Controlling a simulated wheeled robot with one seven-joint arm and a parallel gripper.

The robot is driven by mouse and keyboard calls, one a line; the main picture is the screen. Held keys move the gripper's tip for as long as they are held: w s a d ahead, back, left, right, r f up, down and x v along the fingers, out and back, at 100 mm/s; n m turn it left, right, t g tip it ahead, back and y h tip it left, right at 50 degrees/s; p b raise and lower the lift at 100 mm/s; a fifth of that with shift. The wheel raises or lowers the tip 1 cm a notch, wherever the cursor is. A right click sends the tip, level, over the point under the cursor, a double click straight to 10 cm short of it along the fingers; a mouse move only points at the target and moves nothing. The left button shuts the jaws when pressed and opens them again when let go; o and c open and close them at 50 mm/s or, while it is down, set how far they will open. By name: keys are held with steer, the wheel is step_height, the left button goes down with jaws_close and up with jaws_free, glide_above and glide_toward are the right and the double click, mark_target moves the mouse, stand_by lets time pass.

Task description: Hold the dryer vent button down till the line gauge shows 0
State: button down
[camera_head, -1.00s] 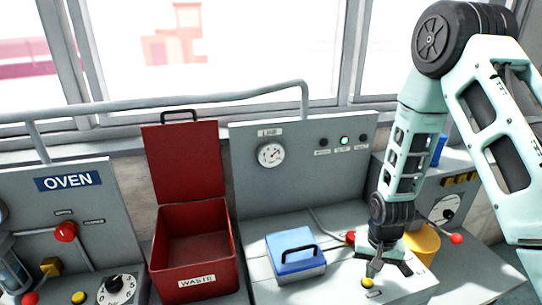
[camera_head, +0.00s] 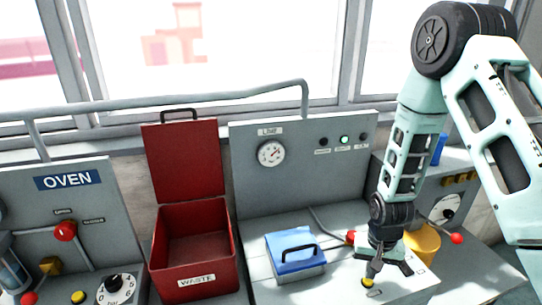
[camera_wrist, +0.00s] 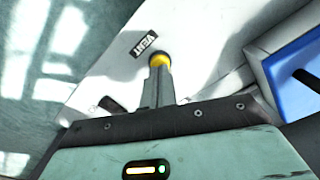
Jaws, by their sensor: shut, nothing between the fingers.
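The yellow vent button (camera_head: 367,283) sits on the light panel at the front right, and in the wrist view it (camera_wrist: 159,60) lies beside a black "VENT" label (camera_wrist: 145,44). My gripper (camera_head: 370,275) is shut and empty, pointing down with its tips at the button. The tips cover part of the button; I cannot tell how far it is pressed. The round white line gauge (camera_head: 271,153) is on the grey upright panel under a "LINE" label; its needle points to the upper right, and the numbers are too small to read.
A blue-lidded box (camera_head: 295,254) stands just left of my gripper. A red-knobbed lever (camera_head: 351,237) and a yellow container (camera_head: 424,243) are close behind it. An open red waste bin (camera_head: 193,245) stands further left. A green lamp (camera_head: 344,140) glows on the panel.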

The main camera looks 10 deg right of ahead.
steer(key=shift+f+b, duration=0.65)
steer(key=shift+f, duration=0.3)
steer(key=shift+r, duration=0.1)
stand_by(2.0)
steer(key=shift+r+p, duration=2.95)
steer(key=shift+r, duration=0.6)
steer(key=s+r+p, duration=0.3)
steer(key=s, duration=0.5)
steer(key=shift+d+p, duration=0.2)
steer(key=shift+p, duration=0.1)
